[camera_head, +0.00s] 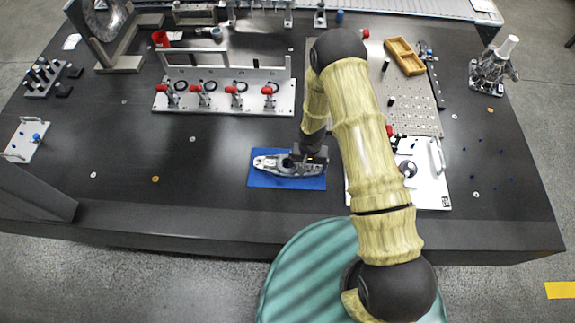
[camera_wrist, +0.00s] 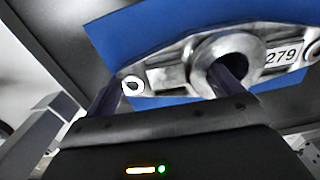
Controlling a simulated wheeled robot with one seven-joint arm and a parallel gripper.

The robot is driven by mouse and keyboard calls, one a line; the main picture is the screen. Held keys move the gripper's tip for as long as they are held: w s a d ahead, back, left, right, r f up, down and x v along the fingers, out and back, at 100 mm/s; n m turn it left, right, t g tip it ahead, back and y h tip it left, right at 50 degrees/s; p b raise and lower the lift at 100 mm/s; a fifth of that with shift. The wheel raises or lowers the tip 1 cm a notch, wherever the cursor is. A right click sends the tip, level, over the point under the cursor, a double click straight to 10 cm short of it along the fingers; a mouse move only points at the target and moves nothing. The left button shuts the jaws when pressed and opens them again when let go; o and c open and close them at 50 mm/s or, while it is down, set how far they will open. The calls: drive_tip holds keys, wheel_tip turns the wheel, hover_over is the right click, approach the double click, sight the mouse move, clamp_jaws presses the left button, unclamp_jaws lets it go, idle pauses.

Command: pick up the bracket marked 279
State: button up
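The grey metal bracket (camera_head: 272,163) lies on a blue mat (camera_head: 262,182) near the table's front edge. In the wrist view the bracket (camera_wrist: 172,72) shows a white label reading 279 at right, a round bore and a small end hole. My gripper (camera_head: 302,160) is down at the bracket's right part in the head view. In the wrist view my gripper (camera_wrist: 168,95) has its fingers apart, one near the small-hole end and one in line with the bore. Whether either finger touches the bracket, or enters the bore, I cannot tell.
A plate with red-handled clamps (camera_head: 225,97) stands behind the mat. A white plate (camera_head: 430,190) and a perforated plate (camera_head: 412,105) lie to the right. A wooden tray (camera_head: 404,56) is farther back. The table left of the mat is mostly clear.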

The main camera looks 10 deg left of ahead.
drive_tip(key=c, duration=0.6)
drive_tip(key=shift+o, duration=0.2)
drive_tip(key=shift+r, duration=0.1)
wheel_tip(320, 180, up, 10)
drive_tip(key=b, duration=0.1)
drive_tip(key=shift+b, duration=0.4)
